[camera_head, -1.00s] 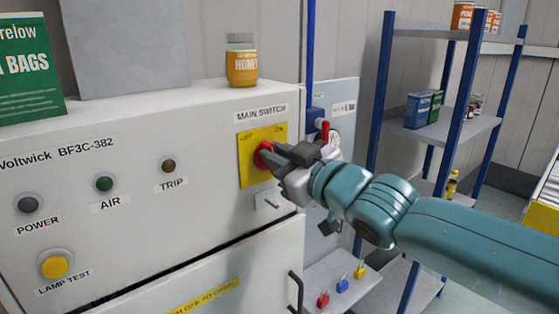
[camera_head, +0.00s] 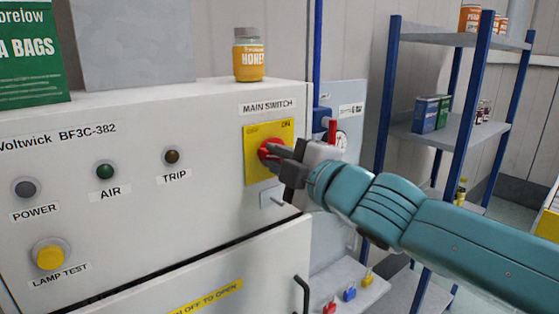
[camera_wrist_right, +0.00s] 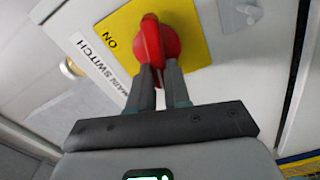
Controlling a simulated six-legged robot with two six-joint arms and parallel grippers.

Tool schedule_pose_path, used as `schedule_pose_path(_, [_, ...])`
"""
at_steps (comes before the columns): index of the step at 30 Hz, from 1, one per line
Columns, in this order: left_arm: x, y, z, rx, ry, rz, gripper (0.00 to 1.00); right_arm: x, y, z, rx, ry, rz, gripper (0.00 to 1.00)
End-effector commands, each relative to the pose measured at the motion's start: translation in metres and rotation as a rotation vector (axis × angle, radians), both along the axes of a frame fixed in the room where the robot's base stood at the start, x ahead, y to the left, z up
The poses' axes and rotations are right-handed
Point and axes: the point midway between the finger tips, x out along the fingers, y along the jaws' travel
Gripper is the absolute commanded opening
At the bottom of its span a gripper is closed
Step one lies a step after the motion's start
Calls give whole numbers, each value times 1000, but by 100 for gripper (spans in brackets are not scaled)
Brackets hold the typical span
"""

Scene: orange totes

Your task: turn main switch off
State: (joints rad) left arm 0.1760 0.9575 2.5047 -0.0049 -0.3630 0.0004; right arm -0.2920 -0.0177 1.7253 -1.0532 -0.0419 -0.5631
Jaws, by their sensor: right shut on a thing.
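The main switch is a red rotary knob (camera_head: 268,150) on a yellow plate (camera_head: 258,176), under the "MAIN SWITCH" label (camera_head: 267,106) on the cabinet front. In the right wrist view the red knob (camera_wrist_right: 152,44) stands out from the yellow plate (camera_wrist_right: 188,22), with the word "ON" beside it. My right gripper (camera_head: 277,152) is shut on the knob; in the wrist view its two fingertips (camera_wrist_right: 158,70) pinch the handle from both sides. The fingers hide part of the plate in the head view. My left gripper is not in view.
The cabinet (camera_head: 130,230) carries lamps and a yellow lamp test button (camera_head: 49,255) on the left. A honey jar (camera_head: 249,58) stands on its top edge. A blue-framed shelf (camera_head: 455,140) stands right, behind my arm. Small coloured padlocks (camera_head: 348,293) sit low right.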

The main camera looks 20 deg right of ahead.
Motion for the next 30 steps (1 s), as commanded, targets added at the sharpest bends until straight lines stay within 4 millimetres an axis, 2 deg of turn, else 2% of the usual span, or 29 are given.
schedule_pose_path(12, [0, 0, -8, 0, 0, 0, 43, 0, 2, -8, -230, -79, 2, 0])
schedule_pose_path(30, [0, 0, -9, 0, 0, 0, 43, 0, 2, -10, -292, -99, 3, 0])
